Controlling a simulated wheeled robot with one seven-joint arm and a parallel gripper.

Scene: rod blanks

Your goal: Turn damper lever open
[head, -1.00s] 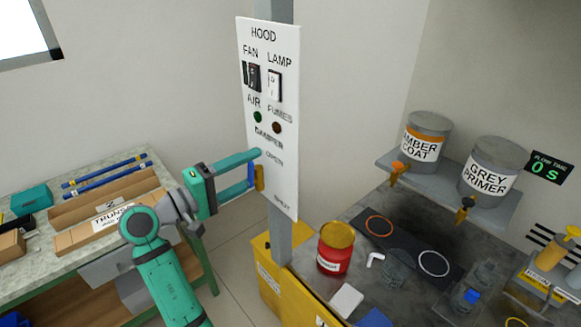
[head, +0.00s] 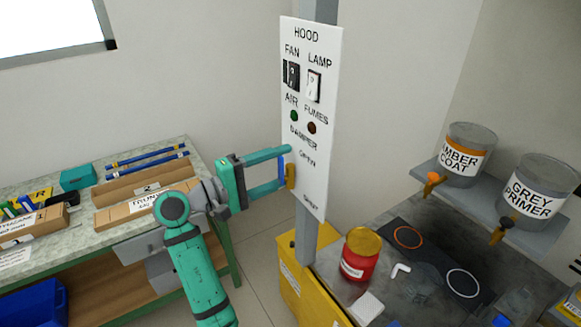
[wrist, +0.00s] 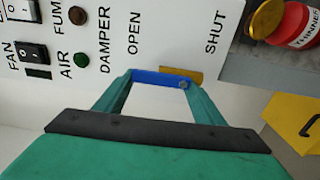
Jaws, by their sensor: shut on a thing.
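The white hood panel (head: 309,120) carries a DAMPER label with OPEN above SHUT in the head view. The fingertips hide part of the lever.
The panel is on a grey post (head: 308,240) above a yellow cabinet (head: 299,285). A red THINNER can (head: 359,262) stands on the bench at right. A workbench (head: 90,245) with boxes and rods is at left. Floor shows between them.

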